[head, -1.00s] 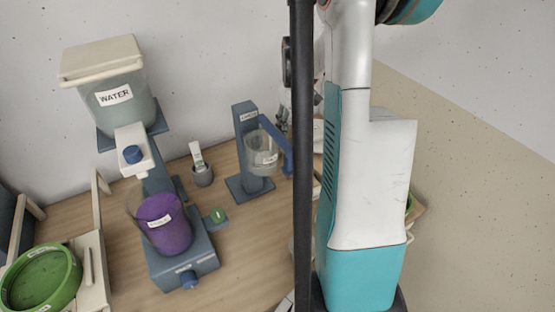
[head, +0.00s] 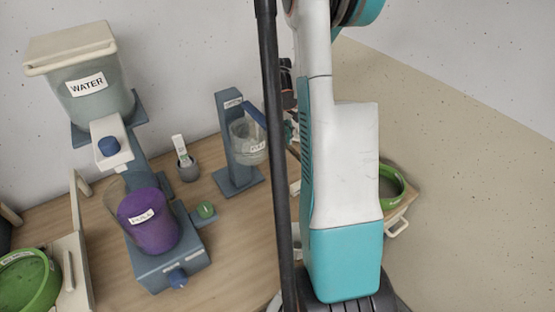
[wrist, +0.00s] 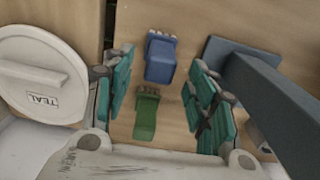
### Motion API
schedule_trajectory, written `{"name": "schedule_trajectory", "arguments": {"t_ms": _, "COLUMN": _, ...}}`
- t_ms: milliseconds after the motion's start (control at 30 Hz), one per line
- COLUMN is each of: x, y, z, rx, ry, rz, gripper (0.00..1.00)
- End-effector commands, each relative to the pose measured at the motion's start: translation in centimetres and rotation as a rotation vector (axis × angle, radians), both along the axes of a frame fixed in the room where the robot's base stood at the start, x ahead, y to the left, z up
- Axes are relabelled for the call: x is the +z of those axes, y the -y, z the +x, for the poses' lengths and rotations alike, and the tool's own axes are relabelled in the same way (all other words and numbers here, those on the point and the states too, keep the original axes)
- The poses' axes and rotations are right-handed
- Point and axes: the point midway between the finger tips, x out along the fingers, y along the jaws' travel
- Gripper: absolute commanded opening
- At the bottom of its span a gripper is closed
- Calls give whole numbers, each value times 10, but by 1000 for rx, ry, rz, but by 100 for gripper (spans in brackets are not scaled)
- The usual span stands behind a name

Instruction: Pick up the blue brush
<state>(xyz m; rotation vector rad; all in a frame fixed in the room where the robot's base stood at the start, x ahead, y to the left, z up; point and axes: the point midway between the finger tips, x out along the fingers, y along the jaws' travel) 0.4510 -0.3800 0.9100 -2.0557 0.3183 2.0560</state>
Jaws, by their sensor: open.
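In the wrist view, a blue brush (wrist: 160,57) with a blocky head lies on the wooden surface, in the upper middle. A similar green brush (wrist: 147,116) lies just below it. My gripper (wrist: 161,79) is open, with its teal fingers apart on the left and right of both brushes. Nothing is held between them, and I cannot tell its height above the surface. In the head view, my arm and a dark column hide the brushes and most of the gripper.
A round lid marked TEAL (wrist: 42,72) is left of the gripper. A grey-blue stand (wrist: 280,105) reaches in close on the right. In the head view, a water tank (head: 85,85), a purple bucket (head: 149,221) and a jug stand (head: 238,145) occupy the table. A green-rimmed container (head: 396,184) is right of my arm.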

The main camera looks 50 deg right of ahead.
Motion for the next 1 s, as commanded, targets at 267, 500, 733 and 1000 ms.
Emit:
{"name": "schedule_trajectory", "arguments": {"t_ms": 267, "x": -29, "y": 0, "z": 0, "rx": 0, "ry": 0, "rz": 0, "gripper": 52}}
{"name": "schedule_trajectory", "arguments": {"t_ms": 500, "x": -28, "y": 0, "z": 0, "rx": 0, "ry": 0, "rz": 0, "gripper": 31}}
{"name": "schedule_trajectory", "arguments": {"t_ms": 733, "x": -28, "y": 0, "z": 0, "rx": 0, "ry": 0, "rz": 0, "gripper": 0}}
{"name": "schedule_trajectory", "arguments": {"t_ms": 1000, "x": -26, "y": 0, "z": 0, "rx": 0, "ry": 0, "rz": 0, "gripper": 0}}
